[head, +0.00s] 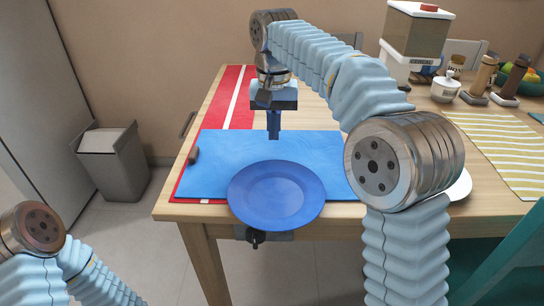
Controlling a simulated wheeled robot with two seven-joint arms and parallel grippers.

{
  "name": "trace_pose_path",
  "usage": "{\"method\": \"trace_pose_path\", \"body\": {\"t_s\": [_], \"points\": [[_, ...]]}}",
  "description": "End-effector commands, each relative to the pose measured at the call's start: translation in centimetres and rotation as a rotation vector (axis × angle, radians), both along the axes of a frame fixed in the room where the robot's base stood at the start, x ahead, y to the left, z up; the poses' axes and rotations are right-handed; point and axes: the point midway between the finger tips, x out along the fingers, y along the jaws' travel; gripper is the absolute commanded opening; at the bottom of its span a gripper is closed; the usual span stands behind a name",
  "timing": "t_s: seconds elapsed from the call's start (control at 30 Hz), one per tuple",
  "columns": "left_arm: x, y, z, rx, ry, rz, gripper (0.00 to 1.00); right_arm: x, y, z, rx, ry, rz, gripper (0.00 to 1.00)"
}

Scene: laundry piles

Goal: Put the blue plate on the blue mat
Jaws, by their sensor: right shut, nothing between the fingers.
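The blue plate (276,195) looks level and empty. In the head view it covers the near edge of the blue mat (225,150) and reaches over the table's front edge. I cannot tell whether it rests fully there. My right gripper (274,134) points down over the mat, behind the plate and apart from it. It is shut and empty.
A red cloth (230,97) lies beside and under the mat on the wooden table (490,190). A small brown object (193,155) is at the mat's left. A striped cloth (500,150) and several jars are right. A dark knob-like piece (256,237) shows below the plate.

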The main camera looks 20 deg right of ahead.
Motion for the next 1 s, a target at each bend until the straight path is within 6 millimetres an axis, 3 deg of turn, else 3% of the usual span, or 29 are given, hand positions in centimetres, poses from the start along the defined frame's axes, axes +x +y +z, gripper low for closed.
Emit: {"method": "trace_pose_path", "body": {"t_s": [0.2, 0.4, 0.6, 1.0], "points": [[0.2, 0.4, -1.6, 0.005, -0.003, 0.007, 0.37, -4.7, 1.4, -0.2, 0.002, -0.001, 0.004, 0.00], [0.3, 0.6, -2.1, 0.009, -0.004, 0.011, 0.37, -7.8, 2.2, -0.1, 0.002, -0.002, 0.004, 0.00], [0.3, 0.7, -2.4, 0.011, -0.005, 0.013, 0.37, -7.8, 2.2, -1.5, -0.001, 0.001, 0.000, 0.00], [0.3, 0.7, -2.2, 0.011, -0.006, 0.013, 0.37, -7.6, 2.2, -1.6, 0.000, 0.003, 0.001, 0.00]]}}
